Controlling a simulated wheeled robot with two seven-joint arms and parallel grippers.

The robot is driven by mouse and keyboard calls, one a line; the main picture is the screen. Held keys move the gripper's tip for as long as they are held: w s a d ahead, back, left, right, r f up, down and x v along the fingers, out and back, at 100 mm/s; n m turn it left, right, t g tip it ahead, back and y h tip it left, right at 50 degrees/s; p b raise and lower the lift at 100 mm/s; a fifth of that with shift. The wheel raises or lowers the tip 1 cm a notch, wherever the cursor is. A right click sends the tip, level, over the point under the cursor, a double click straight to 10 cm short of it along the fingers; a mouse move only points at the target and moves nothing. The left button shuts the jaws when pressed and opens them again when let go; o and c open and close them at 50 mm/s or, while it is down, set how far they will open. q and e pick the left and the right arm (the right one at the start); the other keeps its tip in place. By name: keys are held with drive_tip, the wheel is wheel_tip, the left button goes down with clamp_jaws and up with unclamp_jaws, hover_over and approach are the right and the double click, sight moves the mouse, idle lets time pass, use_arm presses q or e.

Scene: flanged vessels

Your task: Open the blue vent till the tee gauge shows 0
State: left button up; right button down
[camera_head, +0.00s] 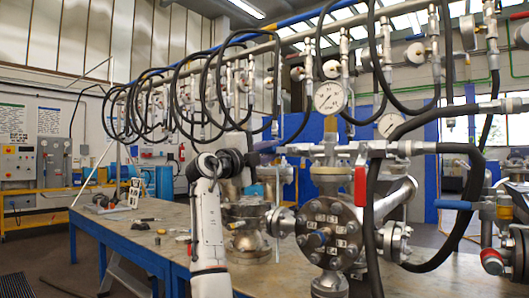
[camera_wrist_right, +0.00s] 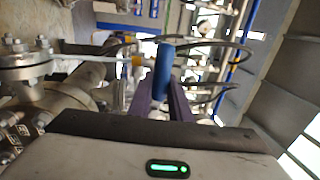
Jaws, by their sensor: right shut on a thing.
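The blue vent handle (camera_wrist_right: 165,68) stands upright in the right wrist view, between the two dark purple fingers of my right gripper (camera_wrist_right: 162,92). The gripper is shut on it. In the head view my right gripper (camera_head: 262,150) reaches right from my white arm, at the left of the tee pipework (camera_head: 328,152). The vent handle is hard to tell from the fingers there. The white round tee gauge (camera_head: 329,97) stands above the tee; its needle is too small to read surely. My left gripper is not in view.
A red lever (camera_head: 360,186) hangs right of the tee, above a flanged vessel (camera_head: 328,230). A second gauge (camera_head: 389,124) is behind. Black hoses (camera_head: 374,220) hang close on the right. The table (camera_head: 120,228) has loose small parts at left.

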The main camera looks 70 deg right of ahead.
drive_tip(key=shift+r, duration=0.1)
drive_tip(key=c, duration=1.6)
unclamp_jaws()
drive_tip(key=shift+s, duration=0.1)
drive_tip(key=v, duration=1)
drive_tip(key=shift+a+p, duration=0.15)
drive_tip(key=shift+p, duration=0.15)
